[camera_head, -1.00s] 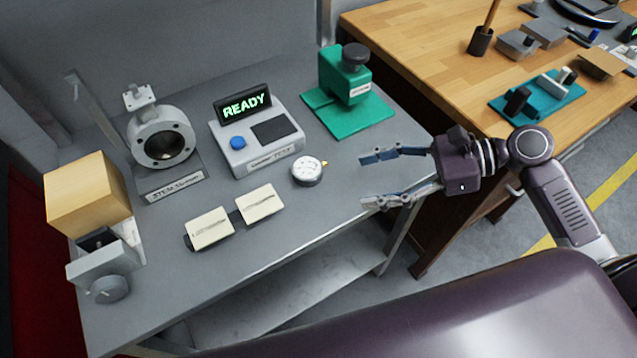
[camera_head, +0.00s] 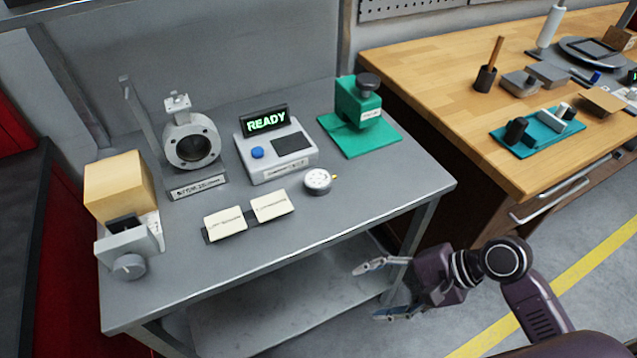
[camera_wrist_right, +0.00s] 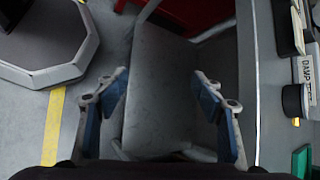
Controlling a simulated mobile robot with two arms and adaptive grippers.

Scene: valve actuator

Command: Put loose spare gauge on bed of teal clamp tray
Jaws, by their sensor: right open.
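The loose gauge (camera_head: 318,180), a small round dial with a white face and a brass stub, lies near the front edge of the grey table. It shows at the right edge of the right wrist view (camera_wrist_right: 292,100). A teal tray (camera_head: 522,143) with black and white blocks on it lies on the wooden bench. A green clamp-like stand (camera_head: 347,139) stands on the grey table, behind the gauge. My right gripper (camera_head: 367,293) is open and empty, in front of the grey table and apart from the gauge. Its spread fingers also show in the wrist view (camera_wrist_right: 160,88). My left gripper is out of view.

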